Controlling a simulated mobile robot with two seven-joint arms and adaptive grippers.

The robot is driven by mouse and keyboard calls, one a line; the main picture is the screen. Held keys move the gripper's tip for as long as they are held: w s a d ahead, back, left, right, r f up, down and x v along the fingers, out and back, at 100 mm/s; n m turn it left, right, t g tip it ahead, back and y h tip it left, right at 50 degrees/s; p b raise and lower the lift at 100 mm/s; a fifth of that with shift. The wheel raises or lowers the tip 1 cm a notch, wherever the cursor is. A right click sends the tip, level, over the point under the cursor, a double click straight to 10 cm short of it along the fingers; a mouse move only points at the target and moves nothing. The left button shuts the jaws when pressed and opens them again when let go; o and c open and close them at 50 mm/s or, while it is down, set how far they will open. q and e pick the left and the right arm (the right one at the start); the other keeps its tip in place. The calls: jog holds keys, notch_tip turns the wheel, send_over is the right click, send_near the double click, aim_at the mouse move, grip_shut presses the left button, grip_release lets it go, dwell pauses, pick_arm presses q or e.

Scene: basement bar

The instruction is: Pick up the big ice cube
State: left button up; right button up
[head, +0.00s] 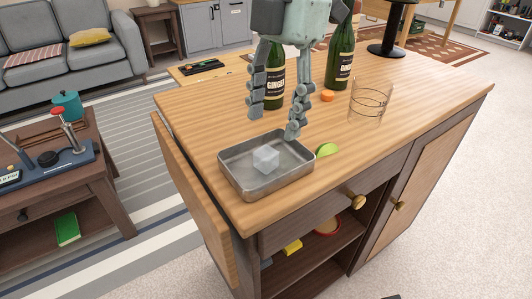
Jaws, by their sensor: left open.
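The big ice cube (266,159) is a pale, translucent block. It sits inside a shallow grey metal tray (235,187) near the front left corner of the wooden counter. My left gripper (275,125) hangs above the counter with its two jointed fingers spread apart. The fingertips appear above and behind the cube, near the tray's far rim. Nothing is between the fingers except the view of a bottle behind them. My right gripper is not in view.
Two dark green ginger bottles (341,60) (274,80) stand behind the gripper. A clear glass (370,100), an orange cap-like piece (327,96) and a green lime piece (327,150) are on the counter (420,110). The counter's right side is clear.

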aim_at(267, 151)
pick_arm(q)
jog(key=f, duration=0.4)
jog(key=s+a+f, duration=0.1)
jog(key=f, duration=0.1)
jog(key=shift+p, duration=0.3)
jog(key=c, duration=1)
jog(key=shift+w, duration=0.1)
jog(key=shift+c, duration=0.2)
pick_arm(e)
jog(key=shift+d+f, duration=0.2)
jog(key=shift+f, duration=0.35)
